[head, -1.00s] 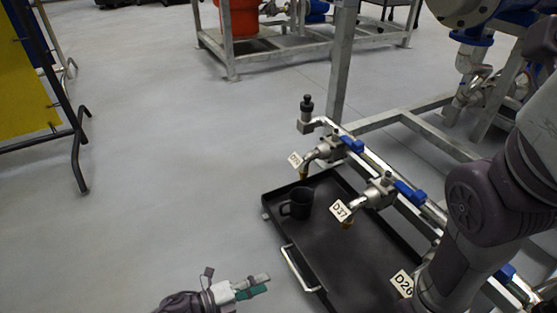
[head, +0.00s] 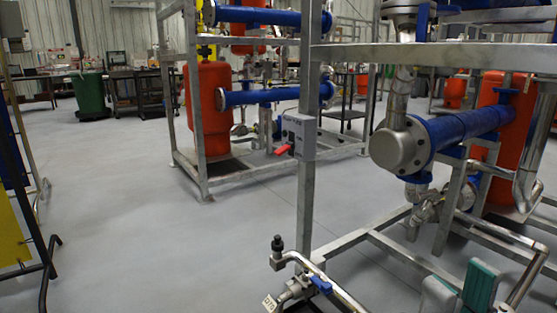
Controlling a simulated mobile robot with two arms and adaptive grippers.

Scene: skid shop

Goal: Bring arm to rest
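My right gripper (head: 461,289) shows at the bottom right of the head view, cut off by the lower edge. One grey finger and one finger with a teal pad stand apart, with a gap between them. Nothing shows between the fingers. The rest of my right arm is out of the picture. My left gripper and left arm are not in view.
Behind the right gripper is a metal frame with a blue pipe (head: 465,134) and a red tank (head: 505,125). A grey post (head: 306,170) carries a switch box (head: 299,136). A tap pipe (head: 277,254) is low in front. Open floor (head: 150,220) lies left.

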